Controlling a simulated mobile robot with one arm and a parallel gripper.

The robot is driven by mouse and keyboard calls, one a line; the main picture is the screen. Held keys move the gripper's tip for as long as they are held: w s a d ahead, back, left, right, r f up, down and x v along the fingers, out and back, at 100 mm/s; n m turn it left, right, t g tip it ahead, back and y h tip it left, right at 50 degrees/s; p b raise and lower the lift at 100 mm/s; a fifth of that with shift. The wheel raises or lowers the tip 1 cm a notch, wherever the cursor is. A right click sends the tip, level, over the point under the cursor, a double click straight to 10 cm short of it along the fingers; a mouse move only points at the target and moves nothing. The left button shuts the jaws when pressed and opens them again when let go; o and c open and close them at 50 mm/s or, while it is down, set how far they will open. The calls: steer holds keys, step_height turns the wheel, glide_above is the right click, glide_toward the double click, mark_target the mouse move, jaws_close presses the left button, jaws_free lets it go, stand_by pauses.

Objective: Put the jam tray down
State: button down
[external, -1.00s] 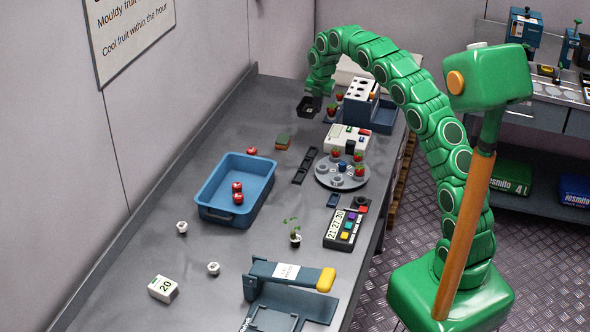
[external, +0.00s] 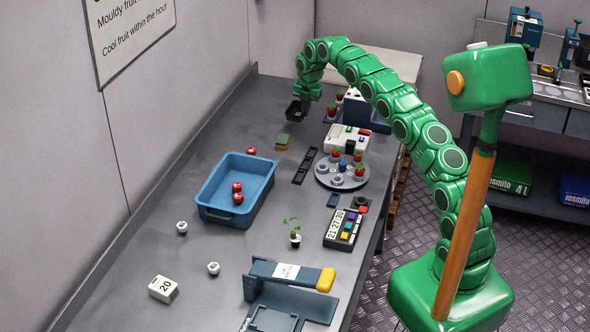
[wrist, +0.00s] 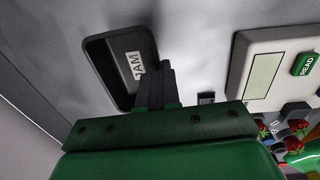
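In the wrist view the dark fingers of my gripper (wrist: 160,85) are closed at the tray's label-side wall. The picture does not clearly show whether the tray's underside touches the bench.
A white device with a display (external: 346,138) and a round grey turntable with berries (external: 325,178) stand to the right. A green-topped block (external: 282,141) lies close by. Bench left of the tray is clear.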

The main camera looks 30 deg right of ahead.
mark_target(303, 128)
steer(key=shift+w+a+f, duration=0.1)
steer(key=shift+w+f, duration=0.65)
steer(key=shift+f, duration=0.1)
steer(key=shift+w+f, duration=0.3)
steer(key=shift+f, duration=1.5)
steer(key=c, duration=1.8)
jaws_free()
steer(key=shift+f, duration=0.15)
steer(key=o, duration=0.4)
steer(key=shift+o, duration=0.2)
